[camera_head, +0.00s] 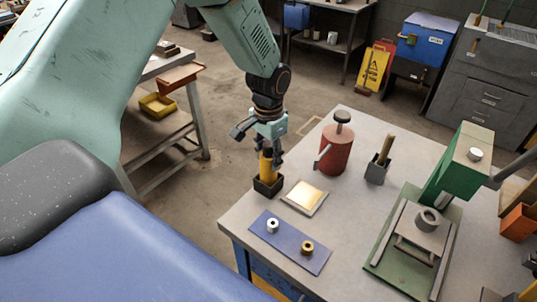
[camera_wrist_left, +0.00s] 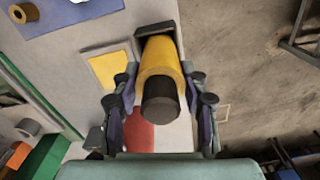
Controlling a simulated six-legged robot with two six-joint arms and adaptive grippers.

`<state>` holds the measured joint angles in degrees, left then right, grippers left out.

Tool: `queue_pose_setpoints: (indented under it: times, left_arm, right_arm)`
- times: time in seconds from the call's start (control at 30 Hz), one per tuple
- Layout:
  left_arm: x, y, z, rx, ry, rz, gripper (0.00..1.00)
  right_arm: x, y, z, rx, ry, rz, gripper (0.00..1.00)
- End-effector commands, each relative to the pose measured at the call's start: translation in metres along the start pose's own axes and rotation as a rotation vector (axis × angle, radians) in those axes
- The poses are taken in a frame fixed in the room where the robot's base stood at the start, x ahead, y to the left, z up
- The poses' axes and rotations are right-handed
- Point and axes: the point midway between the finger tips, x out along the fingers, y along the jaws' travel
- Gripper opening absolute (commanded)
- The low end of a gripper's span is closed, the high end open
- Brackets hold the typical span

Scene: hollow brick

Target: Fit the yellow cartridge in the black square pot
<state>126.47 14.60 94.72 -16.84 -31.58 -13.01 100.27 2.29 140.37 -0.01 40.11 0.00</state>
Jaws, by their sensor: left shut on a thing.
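The yellow cartridge (camera_head: 266,166) stands about upright, with a dark cap that faces the camera in the left wrist view (camera_wrist_left: 160,97). My left gripper (camera_head: 267,152) is shut on its upper part, with fingers on both sides of it. The black square pot (camera_head: 268,189) is at the table's left edge, directly under the cartridge. In the left wrist view the pot's rim (camera_wrist_left: 154,28) shows behind the cartridge's far end. The cartridge's lower end is at the pot's mouth; I cannot tell how deep it sits. My right gripper is not in view.
A lit pad (camera_head: 305,197) and a blue mat (camera_head: 290,243) with two spools lie close to the pot. A red canister (camera_head: 335,147), a grey holder (camera_head: 377,171) and a green press (camera_head: 430,215) stand to the right. Open floor lies left of the table.

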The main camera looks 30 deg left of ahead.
Motion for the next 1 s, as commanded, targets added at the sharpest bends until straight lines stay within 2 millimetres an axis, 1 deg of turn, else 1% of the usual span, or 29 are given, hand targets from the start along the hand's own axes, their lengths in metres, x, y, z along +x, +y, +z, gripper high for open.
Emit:
queue_pose_setpoints:
  times: [1.0]
  left_arm:
    - [0.015,0.0,0.0,0.0,0.001,-0.001,0.0]
  right_arm:
    - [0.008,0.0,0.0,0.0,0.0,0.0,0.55]
